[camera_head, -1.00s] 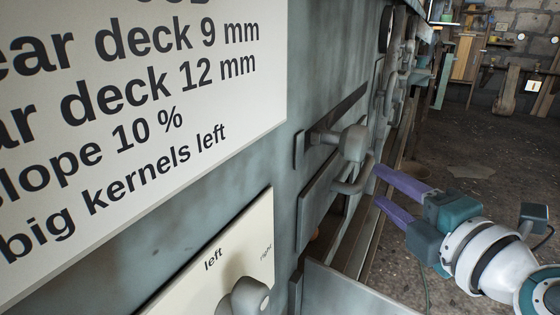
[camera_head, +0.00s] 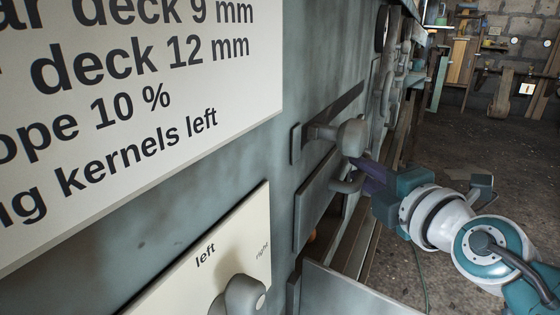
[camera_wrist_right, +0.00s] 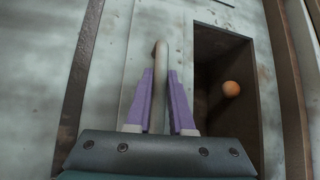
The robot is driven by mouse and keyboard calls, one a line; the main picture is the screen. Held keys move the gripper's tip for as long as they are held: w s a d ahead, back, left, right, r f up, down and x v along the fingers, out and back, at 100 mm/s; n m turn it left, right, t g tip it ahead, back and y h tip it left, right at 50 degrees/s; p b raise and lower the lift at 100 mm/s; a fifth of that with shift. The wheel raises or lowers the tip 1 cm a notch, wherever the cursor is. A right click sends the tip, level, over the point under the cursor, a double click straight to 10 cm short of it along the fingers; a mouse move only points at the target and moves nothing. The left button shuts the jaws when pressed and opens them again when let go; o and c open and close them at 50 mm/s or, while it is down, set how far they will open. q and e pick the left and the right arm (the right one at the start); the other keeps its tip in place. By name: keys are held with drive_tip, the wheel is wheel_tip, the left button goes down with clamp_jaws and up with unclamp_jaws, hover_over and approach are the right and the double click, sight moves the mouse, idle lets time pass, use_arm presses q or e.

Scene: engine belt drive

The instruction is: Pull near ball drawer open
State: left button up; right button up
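The near ball drawer appears to be the flat grey front panel (camera_head: 316,200) with a bar handle (camera_head: 346,184) on the machine's side. The panel looks flush or nearly so. My right gripper (camera_head: 368,175) is at this handle. In the right wrist view, its two purple fingers (camera_wrist_right: 160,85) stand either side of the pale handle bar (camera_wrist_right: 160,60). Narrow gaps show beside the bar, so the gripper looks open around it. An orange ball (camera_wrist_right: 231,89) lies in a dark rectangular recess (camera_wrist_right: 212,120) beside the panel. My left gripper is not in view.
A grey knob lever (camera_head: 350,137) sticks out of a slot just above the handle, close to my right gripper. A cream left/right plate (camera_head: 235,235) with a grey knob (camera_head: 243,294) is nearer. A large sign (camera_head: 130,100) fills the upper left. Open floor lies right.

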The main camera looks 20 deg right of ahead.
clamp_jaws()
idle(0.9)
